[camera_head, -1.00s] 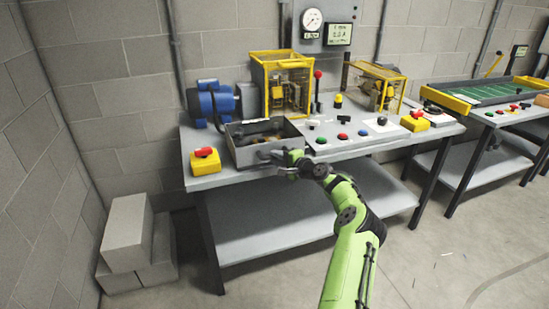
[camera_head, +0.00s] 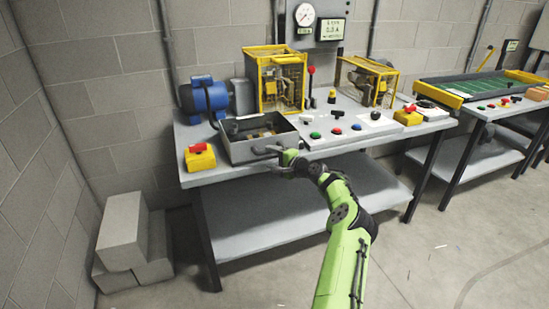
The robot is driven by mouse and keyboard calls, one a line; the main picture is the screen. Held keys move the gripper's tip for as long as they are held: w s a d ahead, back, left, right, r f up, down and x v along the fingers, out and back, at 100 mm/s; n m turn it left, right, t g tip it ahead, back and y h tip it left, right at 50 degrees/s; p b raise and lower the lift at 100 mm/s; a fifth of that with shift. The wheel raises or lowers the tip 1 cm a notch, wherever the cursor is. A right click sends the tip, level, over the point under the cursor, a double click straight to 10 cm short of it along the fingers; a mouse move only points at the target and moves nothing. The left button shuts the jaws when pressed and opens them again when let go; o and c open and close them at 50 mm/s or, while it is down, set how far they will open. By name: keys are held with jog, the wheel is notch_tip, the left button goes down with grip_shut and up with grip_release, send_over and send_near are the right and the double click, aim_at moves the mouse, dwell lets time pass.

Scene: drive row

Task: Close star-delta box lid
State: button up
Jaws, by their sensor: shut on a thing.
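The star-delta box (camera_head: 233,155) is a grey open-topped box at the front left of the bench. Dark and brownish parts show inside it, so its top is not covered. My gripper (camera_head: 270,151) is at the box's front right edge, at the end of my green arm. Its jaws are shut on a small grey part there, seemingly of the lid. The fingers are too small to show the exact hold, and the lid's outline is hard to tell from the box walls.
A red-topped yellow switch box (camera_head: 200,157) and a blue motor (camera_head: 205,100) are left of the box. A button panel (camera_head: 345,131) is to its right. Yellow cages (camera_head: 276,80) stand behind. Grey blocks (camera_head: 125,230) lie on the floor at left.

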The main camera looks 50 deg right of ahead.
jog(key=s+r+p, duration=0.3)
jog(key=s+p, duration=0.1)
jog(key=s, duration=1.1)
jog(key=shift+s+a, duration=0.25)
jog(key=shift+a, duration=0.15)
